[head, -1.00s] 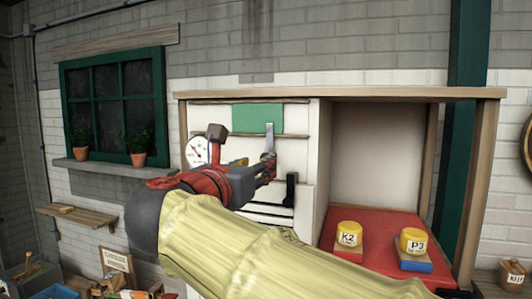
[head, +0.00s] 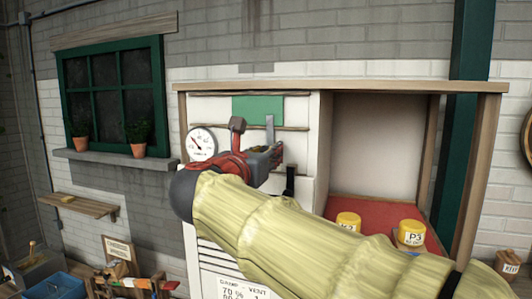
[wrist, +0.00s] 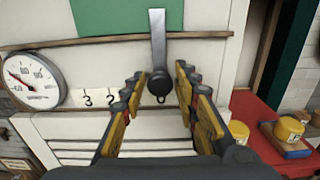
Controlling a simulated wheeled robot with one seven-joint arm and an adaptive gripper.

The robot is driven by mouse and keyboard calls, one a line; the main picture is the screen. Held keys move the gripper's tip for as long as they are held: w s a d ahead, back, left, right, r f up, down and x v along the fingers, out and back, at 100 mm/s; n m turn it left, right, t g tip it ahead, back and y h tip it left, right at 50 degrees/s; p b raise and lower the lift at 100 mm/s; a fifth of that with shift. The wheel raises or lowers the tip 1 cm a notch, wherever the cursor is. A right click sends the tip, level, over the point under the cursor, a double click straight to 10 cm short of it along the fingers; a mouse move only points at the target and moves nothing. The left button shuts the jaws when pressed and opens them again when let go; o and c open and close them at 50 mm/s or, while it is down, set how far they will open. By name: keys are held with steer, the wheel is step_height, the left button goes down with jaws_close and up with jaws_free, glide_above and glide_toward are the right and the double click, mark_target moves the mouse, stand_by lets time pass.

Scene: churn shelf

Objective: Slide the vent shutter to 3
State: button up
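The vent shutter looks like a green panel (head: 258,109) set between wooden rails on the white cabinet front. It also shows at the top of the wrist view (wrist: 115,15). A grey metal tab (wrist: 158,45) with a dark round knob at its lower end hangs in front of it. A white number strip (wrist: 92,98) shows 3 and 2 left of the tab; other numbers are hidden by my fingers. My gripper (wrist: 161,78) is open, with one finger on each side of the tab's lower end. I cannot tell whether either finger touches it.
A round dial (head: 201,143) is left of the shutter. A dark upright handle (head: 290,181) is below right. An open bay to the right has a red floor with yellow-topped K2 (head: 348,220) and P3 (head: 411,234) pieces. A notice (head: 240,288) reads "DAMP - VENT", partly hidden.

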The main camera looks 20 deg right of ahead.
steer(key=c, duration=0.6)
jaws_close()
